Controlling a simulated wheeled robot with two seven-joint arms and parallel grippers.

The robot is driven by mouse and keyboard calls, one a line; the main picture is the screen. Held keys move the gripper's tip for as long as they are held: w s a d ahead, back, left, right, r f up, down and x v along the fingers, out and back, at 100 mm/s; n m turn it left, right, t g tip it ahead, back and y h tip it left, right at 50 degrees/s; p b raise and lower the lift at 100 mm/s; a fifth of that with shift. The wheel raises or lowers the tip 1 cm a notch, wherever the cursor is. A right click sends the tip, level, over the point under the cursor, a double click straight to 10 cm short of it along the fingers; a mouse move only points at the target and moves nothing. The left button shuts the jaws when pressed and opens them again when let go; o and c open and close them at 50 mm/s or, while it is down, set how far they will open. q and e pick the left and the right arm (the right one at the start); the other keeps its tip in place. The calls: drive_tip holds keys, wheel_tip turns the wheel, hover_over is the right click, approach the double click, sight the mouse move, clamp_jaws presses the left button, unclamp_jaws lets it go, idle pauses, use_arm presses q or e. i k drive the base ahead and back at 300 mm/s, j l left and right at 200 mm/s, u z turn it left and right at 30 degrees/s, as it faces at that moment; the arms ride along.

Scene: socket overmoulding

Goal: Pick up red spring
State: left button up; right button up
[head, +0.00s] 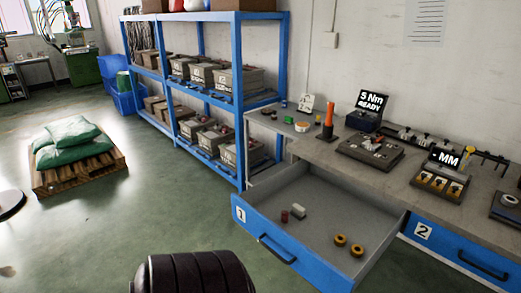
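A small dark red cylinder (284,216), which looks like the red spring, is in the open drawer marked 1 (318,207). It is too small to make out coils. A pale, whitish cylinder (298,211) lies right beside it, and two yellow rings (340,240) lie farther right in the same drawer. Neither of my grippers is in the head view. A black ribbed part, probably of my own arm, shows at the bottom edge, left of the drawer.
The grey workbench (318,152) above the drawer carries an orange-handled tool (327,122), a "5 Nm READY" display (371,103) and a "- MM" gauge (442,170). Drawer 2 (450,250) is shut. A blue shelf (238,90) with boxes stands behind.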

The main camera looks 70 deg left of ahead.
sight(287, 218)
drive_tip(key=u, duration=1.95)
drive_tip(key=l+u, duration=0.25)
